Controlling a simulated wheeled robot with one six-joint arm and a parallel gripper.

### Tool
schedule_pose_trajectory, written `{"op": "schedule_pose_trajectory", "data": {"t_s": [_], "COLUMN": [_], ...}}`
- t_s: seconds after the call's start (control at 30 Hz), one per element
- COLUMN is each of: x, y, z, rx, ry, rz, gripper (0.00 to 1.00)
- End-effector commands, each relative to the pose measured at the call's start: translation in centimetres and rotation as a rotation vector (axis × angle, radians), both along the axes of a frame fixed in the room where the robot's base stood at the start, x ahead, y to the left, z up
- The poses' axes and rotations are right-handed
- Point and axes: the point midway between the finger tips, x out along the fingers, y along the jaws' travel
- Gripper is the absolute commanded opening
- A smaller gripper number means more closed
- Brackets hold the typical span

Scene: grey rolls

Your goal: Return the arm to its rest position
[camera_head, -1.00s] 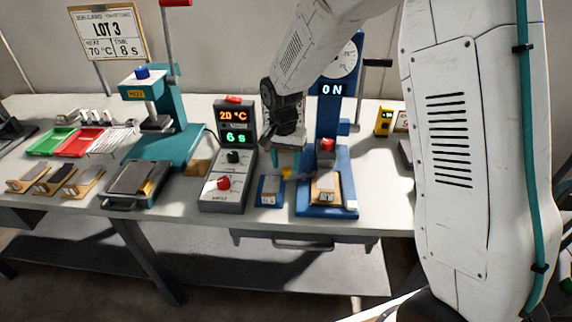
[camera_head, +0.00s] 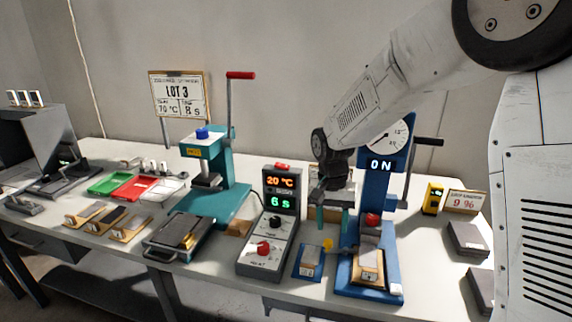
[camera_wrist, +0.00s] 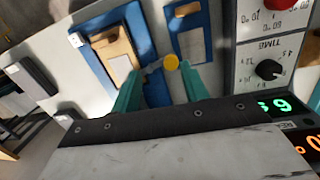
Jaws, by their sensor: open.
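My arm reaches in from the upper right in the head view. My gripper (camera_head: 333,220) hangs above the bench between the grey control box and the blue press, its two teal fingers apart. In the wrist view, my gripper (camera_wrist: 164,88) shows nothing held between its fingers. A yellow knob (camera_wrist: 171,62) appears beyond the fingertips, and a blue plate (camera_wrist: 190,38) lies beyond it. I cannot tell how far the fingertips are from the knob.
The blue press (camera_head: 376,190) reads ON and stands close right of my gripper. The grey control box (camera_head: 268,235) stands close left, showing 20 °C and 6 s. A teal press (camera_head: 225,195), coloured trays and a LOT 3 card (camera_head: 180,95) are farther left. Dark blocks (camera_head: 468,240) lie right.

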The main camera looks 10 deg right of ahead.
Motion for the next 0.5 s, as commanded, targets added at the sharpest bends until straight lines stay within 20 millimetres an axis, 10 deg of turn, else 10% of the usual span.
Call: {"op": "schedule_pose_trajectory", "data": {"t_s": [0.5], "x": [-18.0], "y": [-4.8], "z": [9.6], "rx": [0.072], "ry": [0.056], "rz": [0.398], "gripper": [0.45]}}
